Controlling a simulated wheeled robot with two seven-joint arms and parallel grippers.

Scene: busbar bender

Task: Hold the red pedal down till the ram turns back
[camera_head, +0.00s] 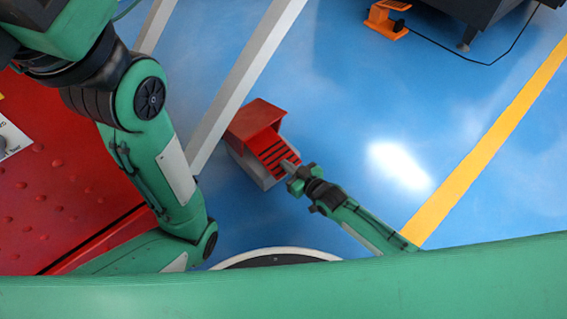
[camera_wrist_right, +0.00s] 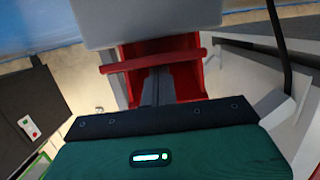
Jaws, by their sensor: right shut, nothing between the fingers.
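The red pedal (camera_head: 275,154), ribbed with dark stripes, sits under a red hood (camera_head: 257,119) on a grey base on the blue floor. My right gripper (camera_head: 289,167) is shut and empty, with its fingertips at the pedal's open front. In the right wrist view, the shut fingers (camera_wrist_right: 158,83) point into the red pedal housing (camera_wrist_right: 188,82), beneath a red crossbar. I cannot tell whether they touch the pedal or whether it is pressed down. My left arm shows at the left, but its gripper is out of view. I cannot make out the ram.
A pale frame beam (camera_head: 240,88) runs close beside the pedal's left. A red machine surface (camera_head: 55,190) lies at the left. An orange pedal (camera_head: 386,20) with a black cable stands at the top right by a dark machine (camera_head: 468,12). Blue floor right of the red pedal is clear up to a yellow line (camera_head: 485,150).

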